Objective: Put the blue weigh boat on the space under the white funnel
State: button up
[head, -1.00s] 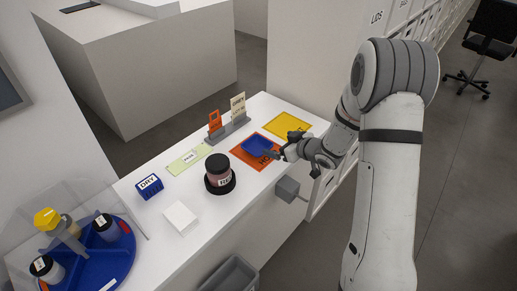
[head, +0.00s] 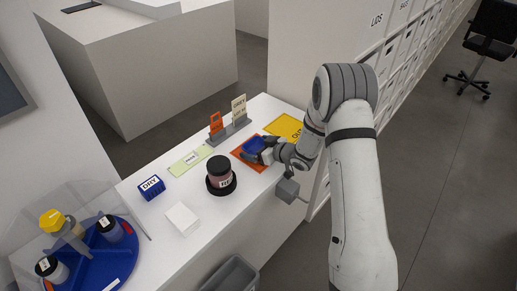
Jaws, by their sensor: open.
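The blue weigh boat (head: 254,145) sits on the orange mat (head: 237,154) near the counter's back right part. My gripper (head: 265,156) is open at the boat's near right side and overlaps its edge in the view. Whether the fingers touch the boat or straddle its wall is too small to tell. I cannot make out a white funnel, or the space under it, in the head view.
A black-lidded jar (head: 219,171) stands left of the mat. A grey card holder (head: 229,132) is behind it, a yellow mat (head: 284,126) to the right. A blue DRY block (head: 151,187), white box (head: 182,219) and blue turntable (head: 102,266) are further left.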

jog(key=shift+c, duration=0.2)
jog(key=c, duration=1)
notch_tip(320, 180, up, 10)
jog(key=s+d+f+m+t+h, duration=0.1)
jog(key=d+m+h, duration=0.1)
jog(key=d, duration=0.1)
jog(key=s+d+f+m+t+h, duration=0.1)
jog(key=s+d+f+m+h, duration=0.1)
jog(key=d, duration=0.2)
jog(key=s+d+f+m+t+h, duration=0.1)
jog(key=d+m+t, duration=0.1)
jog(key=d, duration=0.1)
jog(key=shift+s+d+f+h+b, duration=0.25)
jog(key=shift+d+f+h+b, duration=0.05)
jog(key=shift+f+h+b, duration=0.1)
jog(key=s+d+f+m+h, duration=0.1)
jog(key=s+d, duration=0.1)
jog(key=d, duration=0.1)
jog(key=s+d+f+m+h, duration=0.1)
jog(key=s+d+m+h, duration=0.1)
jog(key=d, duration=0.1)
jog(key=s+d+f+m+t+h, duration=0.1)
jog(key=d+h, duration=0.1)
jog(key=d, duration=0.1)
jog(key=shift+s+d, duration=0.1)
jog(key=shift+s, duration=0.3)
